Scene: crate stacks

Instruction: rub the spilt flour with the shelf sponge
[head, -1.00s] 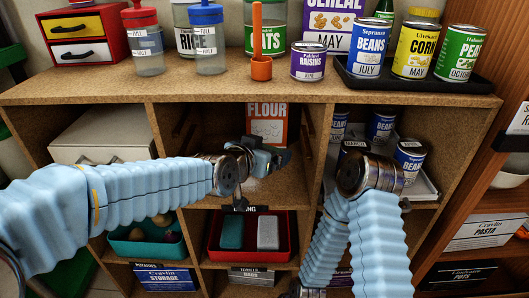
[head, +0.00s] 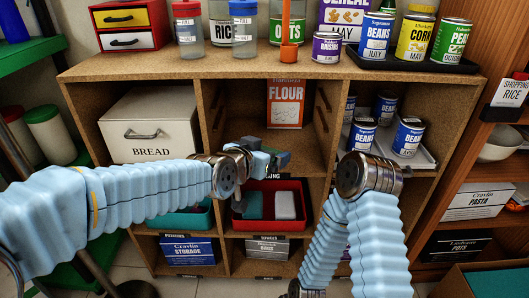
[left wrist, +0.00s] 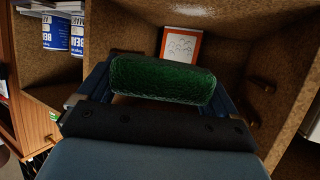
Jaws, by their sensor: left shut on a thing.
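My left gripper (head: 268,158) is shut on a green sponge (left wrist: 162,79), which lies crosswise between the fingers in the left wrist view. In the head view the gripper is in front of the middle compartment, and only a small dark part of the sponge shows. The flour packet (head: 286,103), white and orange, stands upright at the back of that compartment and also shows in the left wrist view (left wrist: 181,44), beyond the sponge. I cannot make out any spilt flour. My right arm is folded at the lower right; its gripper is not in view.
The shelf unit's top board (head: 245,68) carries jars and cans. A bread box (head: 150,120) fills the left compartment; cans on a tray stand in the right one. A red bin (head: 296,191) sits below the middle compartment. A wooden cabinet stands at the right.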

